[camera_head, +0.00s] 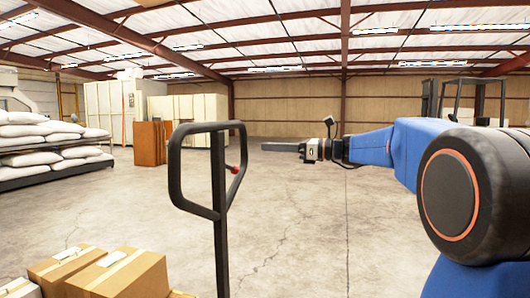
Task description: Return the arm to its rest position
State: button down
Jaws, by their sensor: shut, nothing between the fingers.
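My blue arm (398,150) reaches in from the right side of the head view and stretches toward the left. Its large dark joint with an orange ring fills the right edge. My gripper (268,146) is at the arm's far end, near the middle of the view, pointing left. It is shut and empty, held in the air above the concrete floor. It is apart from everything else in view. A small camera (329,122) stands up on the wrist behind it.
A black pallet-jack handle (174,170) stands upright left of my gripper. Cardboard boxes (118,275) lie at the lower left. White sacks (48,131) are stacked on racks at left. Brown cabinets (150,143) and pale lockers stand behind. A forklift (474,100) is partly hidden at right. The middle floor is clear.

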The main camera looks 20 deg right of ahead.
jog(key=s+a+f+n+g+h, duration=0.3)
jog(key=s+a+f+n, duration=0.15)
jog(key=s+f, duration=0.55)
jog(key=s+a+f+n+g+h, duration=0.2)
jog(key=s+a+f+n+h, duration=0.15)
jog(key=s+f+n, duration=0.4)
jog(key=s+d+f+n+h, duration=0.4)
jog(key=s+f+n, duration=0.2)
jog(key=s+f, duration=0.4)
jog(key=s+d+f+n+h, duration=0.4)
jog(key=s+f+n, duration=0.3)
jog(key=s+f, duration=0.3)
jog(key=shift+s+d+f+g, duration=0.15)
jog(key=shift+s+f+g, duration=0.2)
jog(key=shift+s, duration=0.2)
